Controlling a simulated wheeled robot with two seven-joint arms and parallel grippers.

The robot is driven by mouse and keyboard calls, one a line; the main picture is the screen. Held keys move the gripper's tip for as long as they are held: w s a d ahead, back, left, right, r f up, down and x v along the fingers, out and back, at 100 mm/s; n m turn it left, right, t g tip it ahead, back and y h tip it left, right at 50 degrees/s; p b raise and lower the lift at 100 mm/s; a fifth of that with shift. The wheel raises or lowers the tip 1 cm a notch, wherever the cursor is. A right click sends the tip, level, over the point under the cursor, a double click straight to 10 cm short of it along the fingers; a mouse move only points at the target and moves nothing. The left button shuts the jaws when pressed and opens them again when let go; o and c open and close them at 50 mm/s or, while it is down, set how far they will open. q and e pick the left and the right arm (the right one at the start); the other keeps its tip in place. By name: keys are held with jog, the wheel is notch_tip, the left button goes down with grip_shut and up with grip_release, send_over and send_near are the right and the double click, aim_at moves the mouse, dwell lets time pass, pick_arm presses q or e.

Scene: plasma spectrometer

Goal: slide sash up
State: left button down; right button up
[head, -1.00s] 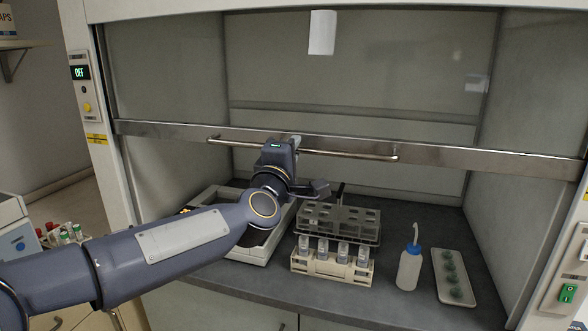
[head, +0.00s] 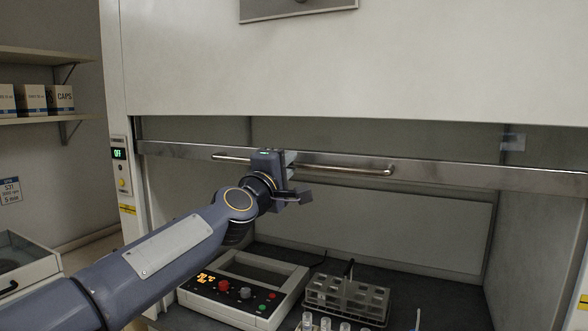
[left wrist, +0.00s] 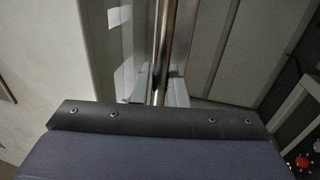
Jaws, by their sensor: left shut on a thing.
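The fume hood sash shows in the head view as a metal bottom rail (head: 450,176) with a strip of glass above it, close under the white hood front. A bar handle (head: 345,168) runs along the rail; it also shows upright in the left wrist view (left wrist: 162,45). My left gripper (head: 289,161) is at the left half of the handle. In the left wrist view its pale fingers (left wrist: 160,90) lie on both sides of the bar, shut on it. My right gripper is not in view.
Below the sash, the bench holds a white device with coloured knobs (head: 236,299), a grey tube rack (head: 345,298) and several vials (head: 325,324). A control panel reading OFF (head: 119,154) is on the left post. The space under the sash is open.

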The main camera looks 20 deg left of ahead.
pick_arm(q)
jog(key=c, duration=1.5)
grip_release()
jog(key=shift+c, duration=0.2)
jog(key=s+f+b, duration=0.1)
jog(key=s+b, duration=0.1)
jog(key=s, duration=0.5)
jog(key=shift+s+f, duration=0.3)
jog(key=shift+s, duration=0.05)
jog(key=shift+a, duration=0.1)
